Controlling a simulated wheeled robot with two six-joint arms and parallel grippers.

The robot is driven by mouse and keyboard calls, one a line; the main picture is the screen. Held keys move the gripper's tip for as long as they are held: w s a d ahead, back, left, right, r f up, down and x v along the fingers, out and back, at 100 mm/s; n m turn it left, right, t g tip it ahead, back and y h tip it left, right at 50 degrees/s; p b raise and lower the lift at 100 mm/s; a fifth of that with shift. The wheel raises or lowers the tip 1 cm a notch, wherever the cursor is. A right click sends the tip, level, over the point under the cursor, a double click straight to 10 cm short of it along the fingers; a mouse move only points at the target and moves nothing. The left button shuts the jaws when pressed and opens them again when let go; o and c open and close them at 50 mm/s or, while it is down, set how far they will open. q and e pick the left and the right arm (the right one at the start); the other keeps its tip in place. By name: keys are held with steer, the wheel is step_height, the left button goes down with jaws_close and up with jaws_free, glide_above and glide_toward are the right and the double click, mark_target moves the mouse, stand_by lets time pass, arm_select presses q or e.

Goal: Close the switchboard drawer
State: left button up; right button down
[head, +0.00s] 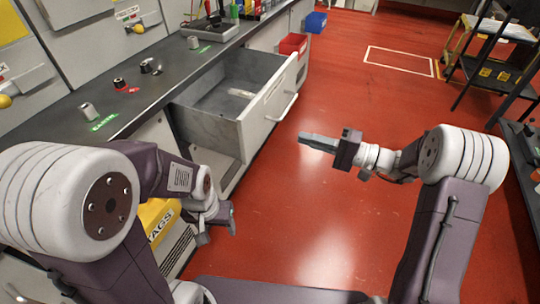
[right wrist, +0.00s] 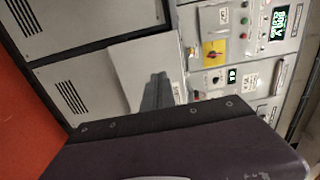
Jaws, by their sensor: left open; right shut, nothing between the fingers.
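The grey drawer (head: 258,118) stands pulled out of the long bench at the left in the head view. Its pale front carries a bar handle (head: 284,108), and a small light object (head: 241,93) lies inside. My right gripper (head: 304,138) is shut and empty. It points left over the red floor, to the right of the drawer front, with a visible gap between them. Its fingers also show in the right wrist view (right wrist: 158,92) before a pale panel, whose identity I cannot tell. My left gripper (head: 219,222) is open and low beside the bench, nearer than the drawer.
The dark bench top (head: 60,105) holds small knobs and labels. A red bin (head: 293,44) and a blue bin (head: 315,21) hang beyond the drawer. A yellow box (head: 158,220) sits below the bench. A dark trolley (head: 490,70) stands at right. The middle floor is clear.

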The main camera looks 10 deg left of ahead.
mark_target(254, 133)
arm_select(q)
steer(key=f, duration=0.2)
steer(key=f+b, duration=0.1)
steer(key=shift+s+a+f, duration=0.1)
steer(key=shift+s, duration=0.15)
arm_select(e)
steer(key=f, duration=0.3)
steer(key=shift+s+d+f, duration=0.2)
steer(key=shift+d+f, duration=0.15)
steer(key=shift+f, duration=0.05)
arm_select(q)
step_height(254, 133, down, 4)
steer(key=b, duration=0.3)
steer(key=shift+r, duration=0.25)
arm_select(e)
steer(key=x, duration=1.4)
arm_select(q)
steer(key=shift+b, duration=0.3)
arm_select(e)
steer(key=shift+w, duration=0.1)
